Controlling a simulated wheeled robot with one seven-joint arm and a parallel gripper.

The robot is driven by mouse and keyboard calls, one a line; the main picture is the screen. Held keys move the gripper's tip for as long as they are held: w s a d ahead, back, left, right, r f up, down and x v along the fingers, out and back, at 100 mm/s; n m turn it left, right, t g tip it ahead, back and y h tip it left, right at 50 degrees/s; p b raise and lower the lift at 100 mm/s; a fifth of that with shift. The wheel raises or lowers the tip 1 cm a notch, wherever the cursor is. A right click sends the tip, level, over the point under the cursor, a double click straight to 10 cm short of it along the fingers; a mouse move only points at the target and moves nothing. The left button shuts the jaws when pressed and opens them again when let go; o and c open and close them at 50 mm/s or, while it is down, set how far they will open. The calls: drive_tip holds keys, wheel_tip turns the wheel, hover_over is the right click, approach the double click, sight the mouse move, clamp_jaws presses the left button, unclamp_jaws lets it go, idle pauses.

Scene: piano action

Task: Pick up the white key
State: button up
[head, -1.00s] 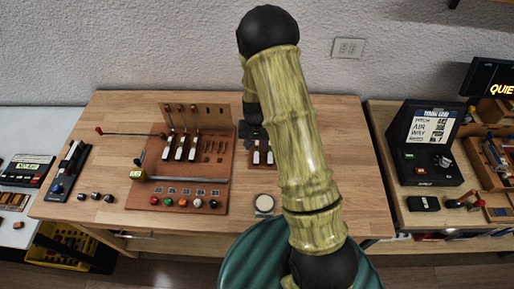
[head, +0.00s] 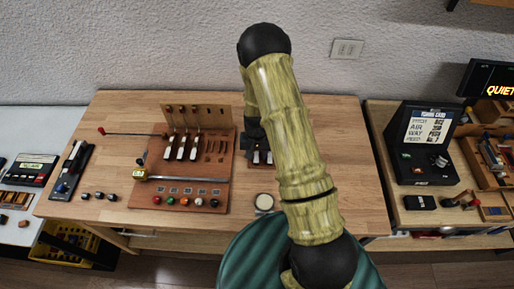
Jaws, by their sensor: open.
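A small reddish-brown tray (head: 249,161) on the wooden table holds white keys (head: 256,157), partly hidden by my gripper and arm. My dark gripper (head: 256,147) is over the back of this tray, close above the keys. Its fingertips are too small and dark to make out, and I cannot tell whether it touches a key. I see nothing held in it. To the left, three more white-ended keys (head: 181,153) stand in a brown wooden piano-action model (head: 217,170) with empty slots beside them.
A round pale-topped item (head: 264,202) sits near the table's front edge. A dark device with a screen (head: 425,150) stands on the right table. The wooden table (head: 350,180) is clear right of my arm.

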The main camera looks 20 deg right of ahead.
clamp_jaws()
drive_tip(key=shift+r, duration=0.2)
wheel_tip(320, 180, up, 18)
drive_tip(key=b, duration=0.4)
drive_tip(key=shift+f, duration=0.15)
idle(0.7)
